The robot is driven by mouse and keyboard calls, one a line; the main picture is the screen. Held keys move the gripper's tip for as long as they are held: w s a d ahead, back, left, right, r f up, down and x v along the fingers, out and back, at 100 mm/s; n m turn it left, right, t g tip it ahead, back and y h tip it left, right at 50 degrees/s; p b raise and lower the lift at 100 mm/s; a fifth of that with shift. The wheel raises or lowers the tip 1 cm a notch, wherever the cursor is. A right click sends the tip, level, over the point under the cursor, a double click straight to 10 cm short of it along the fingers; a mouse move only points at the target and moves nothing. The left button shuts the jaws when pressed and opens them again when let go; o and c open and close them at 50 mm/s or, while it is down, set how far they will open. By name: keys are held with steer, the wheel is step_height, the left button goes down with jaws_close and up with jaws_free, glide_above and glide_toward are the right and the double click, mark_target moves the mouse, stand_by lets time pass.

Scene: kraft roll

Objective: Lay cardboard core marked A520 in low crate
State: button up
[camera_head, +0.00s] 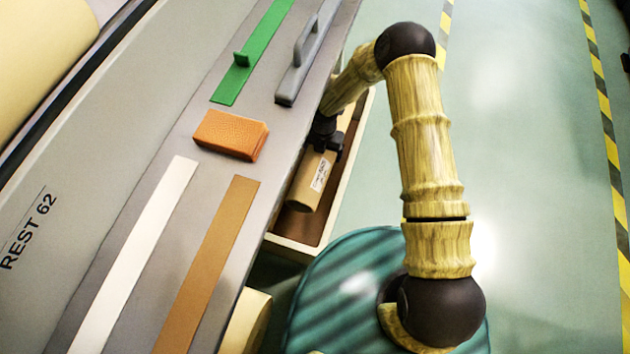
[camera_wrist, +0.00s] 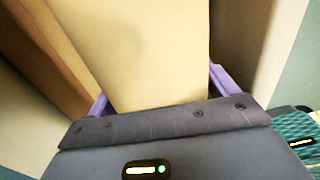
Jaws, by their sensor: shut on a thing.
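A tan cardboard core (camera_head: 308,190) with a white label lies along the low crate, in or just over it; I cannot tell whether it touches the floor of the crate. The label's writing is too small to read. The low crate (camera_head: 292,244) has a pale rim and a brown inside, and stands beside the bench, partly hidden by it. My gripper (camera_head: 325,140) is shut on the core near its upper part in the head view. In the wrist view the core (camera_wrist: 150,50) fills the space between the purple fingers of my gripper (camera_wrist: 160,95).
The grey bench (camera_head: 195,140) edge runs close along the crate's left side. On it lie an orange block (camera_head: 231,135), a green handled strip (camera_head: 250,55), a grey handled bar (camera_head: 305,50), a white strip (camera_head: 135,255) and a brown strip (camera_head: 208,265). Open green floor (camera_head: 530,150) lies right.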

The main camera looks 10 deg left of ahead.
steer(key=shift+s+f, duration=0.45)
steer(key=shift+f, duration=0.25)
steer(key=shift+s+a, duration=0.2)
steer(key=shift+f+b, duration=0.1)
steer(key=shift+b, duration=0.2)
steer(key=shift+f+b, duration=1.85)
steer(key=shift+f, duration=1.2)
step_height(320, 180, down, 4)
steer(key=b, duration=0.2)
steer(key=shift+b, duration=0.35)
steer(key=shift+r, duration=0.15)
